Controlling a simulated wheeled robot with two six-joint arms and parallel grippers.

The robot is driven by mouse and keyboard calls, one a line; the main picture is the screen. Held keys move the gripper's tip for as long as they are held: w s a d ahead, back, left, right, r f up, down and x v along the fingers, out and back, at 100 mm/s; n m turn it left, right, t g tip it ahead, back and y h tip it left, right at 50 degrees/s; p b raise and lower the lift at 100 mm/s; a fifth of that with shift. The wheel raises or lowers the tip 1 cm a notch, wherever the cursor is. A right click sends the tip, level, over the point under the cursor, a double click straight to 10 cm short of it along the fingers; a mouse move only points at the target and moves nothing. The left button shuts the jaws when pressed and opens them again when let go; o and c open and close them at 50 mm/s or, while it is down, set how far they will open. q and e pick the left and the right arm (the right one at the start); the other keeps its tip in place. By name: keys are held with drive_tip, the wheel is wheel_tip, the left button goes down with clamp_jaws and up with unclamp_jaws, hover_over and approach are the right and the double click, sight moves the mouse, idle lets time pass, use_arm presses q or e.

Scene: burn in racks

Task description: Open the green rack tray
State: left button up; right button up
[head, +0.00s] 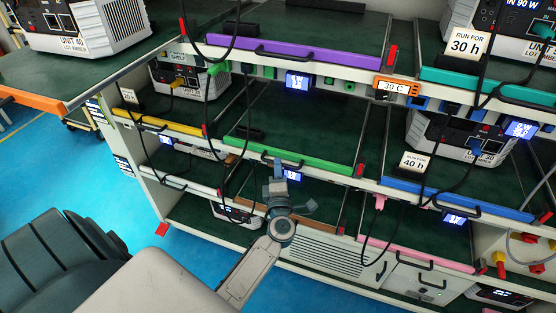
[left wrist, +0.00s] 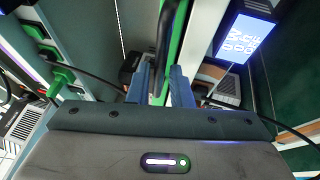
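The green rack tray (head: 302,152) is in the middle column of the rack, with a green front edge, a dark bare floor and a black handle (head: 280,161) on its front. The tray looks pushed in, its front roughly in line with its neighbours. My left gripper (head: 278,172) is right at the handle. In the left wrist view its two blue fingers (left wrist: 160,82) stand either side of the black handle (left wrist: 167,40) and the green front edge (left wrist: 181,30). The fingers look apart, with green showing between them; contact is unclear. My right gripper is not in view.
The purple tray (head: 290,48) is above, the yellow (head: 165,125) to the left, the blue (head: 455,198) to the right. A lit display (head: 293,171) sits just below the green front. Dark cables hang close by. Blue floor is clear at left.

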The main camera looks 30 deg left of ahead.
use_arm(q)
drive_tip(key=shift+x, duration=0.95)
drive_tip(key=shift+c, duration=0.2)
clamp_jaws()
